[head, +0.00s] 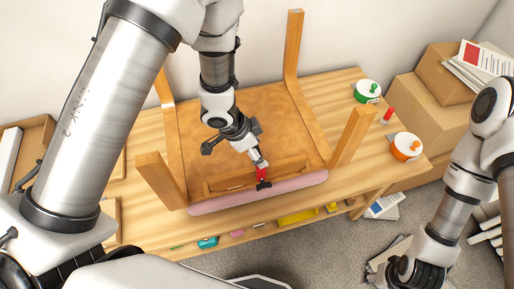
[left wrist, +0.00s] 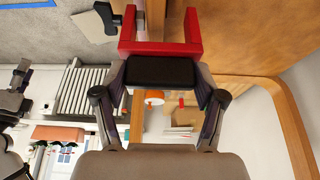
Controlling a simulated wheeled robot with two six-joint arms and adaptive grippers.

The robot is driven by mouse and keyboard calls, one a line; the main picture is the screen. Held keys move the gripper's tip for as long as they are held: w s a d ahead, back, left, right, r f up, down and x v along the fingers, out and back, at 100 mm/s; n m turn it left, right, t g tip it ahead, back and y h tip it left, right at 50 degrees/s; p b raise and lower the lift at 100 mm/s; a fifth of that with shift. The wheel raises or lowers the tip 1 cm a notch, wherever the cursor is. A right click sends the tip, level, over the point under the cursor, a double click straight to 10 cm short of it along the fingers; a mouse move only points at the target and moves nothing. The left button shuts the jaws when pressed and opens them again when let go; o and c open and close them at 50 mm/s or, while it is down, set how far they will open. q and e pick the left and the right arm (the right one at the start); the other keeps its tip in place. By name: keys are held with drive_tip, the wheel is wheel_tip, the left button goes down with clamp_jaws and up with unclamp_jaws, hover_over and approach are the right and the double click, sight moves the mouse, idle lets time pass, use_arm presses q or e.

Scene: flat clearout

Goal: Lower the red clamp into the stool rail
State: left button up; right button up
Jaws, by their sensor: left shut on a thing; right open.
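The stool lies upside down on the wooden table, its legs up and its brown underside (head: 235,112) showing. The wooden stool rail (head: 225,181) runs along its near side, above a pink edge (head: 290,190). My left gripper (head: 258,161) is shut on the red clamp (head: 262,173), at the rail's middle. In the left wrist view the clamp (left wrist: 160,47) is a red U, open away from the gripper (left wrist: 160,72), with a black screw handle (left wrist: 104,18). I cannot tell whether its jaws straddle the rail. My right gripper (head: 398,272) is open and empty at lower right.
A green-and-white tin (head: 367,92), a red cylinder (head: 387,116) and an orange-and-white tin (head: 406,147) stand on the table's right end. Cardboard boxes (head: 430,108) stand beyond it. The stool's upright legs (head: 353,135) surround my left gripper. Small items lie on the shelf below.

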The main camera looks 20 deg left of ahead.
use_arm(q)
drive_tip(key=shift+f+b, duration=1.25)
drive_tip(key=shift+f, duration=0.6)
drive_tip(key=o, duration=1.4)
drive_tip(key=shift+o, duration=0.2)
drive_tip(key=shift+r, duration=0.1)
drive_tip(key=v, duration=1.2)
